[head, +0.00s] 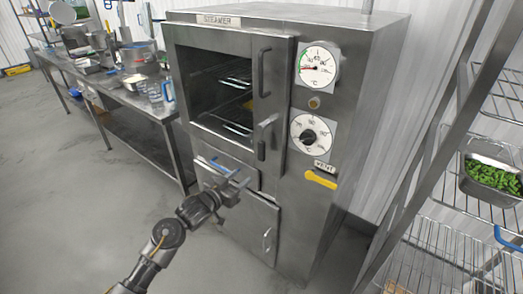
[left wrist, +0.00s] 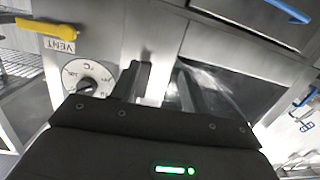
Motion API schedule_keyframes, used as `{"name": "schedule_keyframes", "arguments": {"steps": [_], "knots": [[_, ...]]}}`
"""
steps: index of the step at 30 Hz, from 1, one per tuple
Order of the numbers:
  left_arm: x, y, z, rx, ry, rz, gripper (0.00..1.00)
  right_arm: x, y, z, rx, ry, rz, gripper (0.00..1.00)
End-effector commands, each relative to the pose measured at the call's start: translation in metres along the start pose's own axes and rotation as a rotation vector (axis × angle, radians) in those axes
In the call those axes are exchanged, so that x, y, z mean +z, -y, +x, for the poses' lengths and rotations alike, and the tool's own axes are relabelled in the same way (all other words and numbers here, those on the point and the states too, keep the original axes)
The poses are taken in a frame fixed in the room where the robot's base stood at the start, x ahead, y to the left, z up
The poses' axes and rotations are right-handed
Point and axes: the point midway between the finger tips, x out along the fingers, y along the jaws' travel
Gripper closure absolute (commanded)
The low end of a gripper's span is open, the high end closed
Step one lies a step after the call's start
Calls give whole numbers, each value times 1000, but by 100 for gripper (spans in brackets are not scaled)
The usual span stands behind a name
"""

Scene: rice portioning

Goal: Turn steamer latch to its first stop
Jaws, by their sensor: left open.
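The steamer (head: 345,200) is a tall grey metal cabinet with its windowed upper door shut. The latch (head: 262,140) is a lever with a dark grip at the door's right edge, hanging about upright. My left gripper (head: 230,180) is open and empty, below and left of the latch, in front of the lower drawer; I see no contact with the latch. In the left wrist view, turned upside down, the open fingers (left wrist: 160,88) point at the steamer front. Whether the latch shows between them there is unclear. My right gripper is not in view.
A vertical door handle (head: 263,73) is above the latch. Right of it are a gauge (head: 318,65), a dial (head: 311,133) and a yellow vent lever (head: 321,180). A counter (head: 120,95) with pots stands left, a wire rack (head: 440,205) right. The floor at left is clear.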

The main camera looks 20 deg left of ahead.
Motion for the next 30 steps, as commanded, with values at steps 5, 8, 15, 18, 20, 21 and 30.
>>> {"name": "schedule_keyframes", "arguments": {"steps": [5,8,15,18,20,21,30], "knots": [[-67,-14,-9,43,-114,36,55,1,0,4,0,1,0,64],[-76,-16,-11,50,-130,42,55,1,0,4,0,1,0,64],[-80,-17,2,49,-131,38,55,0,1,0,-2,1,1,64],[-83,-18,18,49,-131,38,55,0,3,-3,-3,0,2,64],[-85,-18,30,48,-131,38,55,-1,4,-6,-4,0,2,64],[-86,-19,38,48,-130,38,55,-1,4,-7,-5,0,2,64],[-90,-21,84,48,-129,40,55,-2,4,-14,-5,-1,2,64]]}}
